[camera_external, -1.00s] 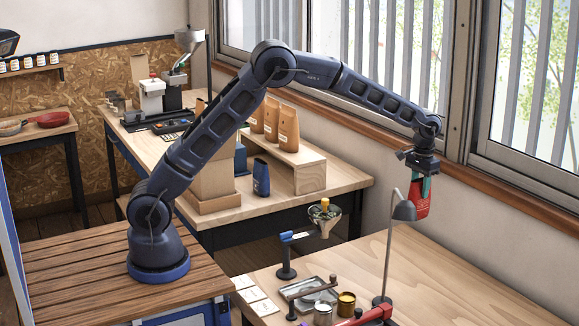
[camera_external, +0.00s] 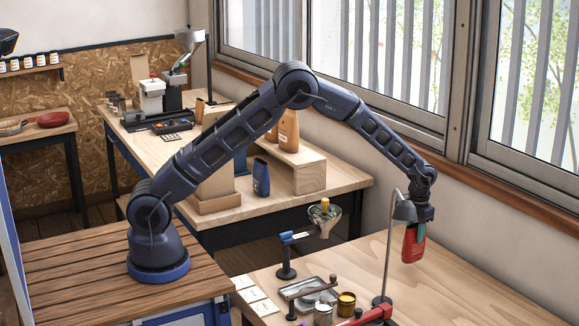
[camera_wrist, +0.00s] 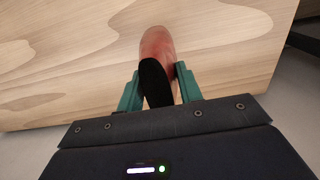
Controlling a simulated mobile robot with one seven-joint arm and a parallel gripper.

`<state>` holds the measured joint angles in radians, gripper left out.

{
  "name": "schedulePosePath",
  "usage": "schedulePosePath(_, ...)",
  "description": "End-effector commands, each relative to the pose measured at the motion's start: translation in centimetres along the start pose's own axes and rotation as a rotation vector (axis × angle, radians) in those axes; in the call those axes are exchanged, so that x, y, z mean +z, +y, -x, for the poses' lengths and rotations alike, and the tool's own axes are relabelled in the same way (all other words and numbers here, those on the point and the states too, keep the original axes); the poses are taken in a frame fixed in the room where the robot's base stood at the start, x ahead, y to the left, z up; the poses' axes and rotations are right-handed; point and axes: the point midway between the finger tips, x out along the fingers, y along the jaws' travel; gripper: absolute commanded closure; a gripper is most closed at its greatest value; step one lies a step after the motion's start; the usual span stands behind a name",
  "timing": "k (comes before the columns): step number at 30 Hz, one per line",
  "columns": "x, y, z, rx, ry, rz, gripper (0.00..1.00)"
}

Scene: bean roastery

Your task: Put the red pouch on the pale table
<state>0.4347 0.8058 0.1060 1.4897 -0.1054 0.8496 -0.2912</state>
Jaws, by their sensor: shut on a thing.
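The red pouch (camera_external: 413,246) hangs upright from my gripper (camera_external: 420,228), above the pale table (camera_external: 460,285) near its window side. In the wrist view the green fingers of my gripper (camera_wrist: 159,88) are closed on the pouch (camera_wrist: 157,45), and a dark shape covers part of it. The pale table (camera_wrist: 60,60) fills most of the background there. Whether the pouch's bottom touches the tabletop is hard to tell; a gap seems to remain.
A grey lamp (camera_external: 388,245) stands just left of the pouch. A funnel on a stand (camera_external: 323,215), a metal tray (camera_external: 308,290), tins (camera_external: 346,303) and a red-handled item (camera_external: 365,316) occupy the table's left part. The right part is clear.

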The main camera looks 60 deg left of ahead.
Motion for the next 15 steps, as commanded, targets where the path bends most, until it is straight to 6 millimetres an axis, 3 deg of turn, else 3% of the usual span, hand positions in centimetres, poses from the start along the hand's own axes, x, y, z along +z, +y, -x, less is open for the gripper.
schedulePosePath(9, 0.1, 0.0, -3.9, -0.001, -0.002, 0.000, 0.96)
schedulePosePath(15, 0.0, 0.0, -4.1, 0.000, -0.001, 0.000, 0.96)
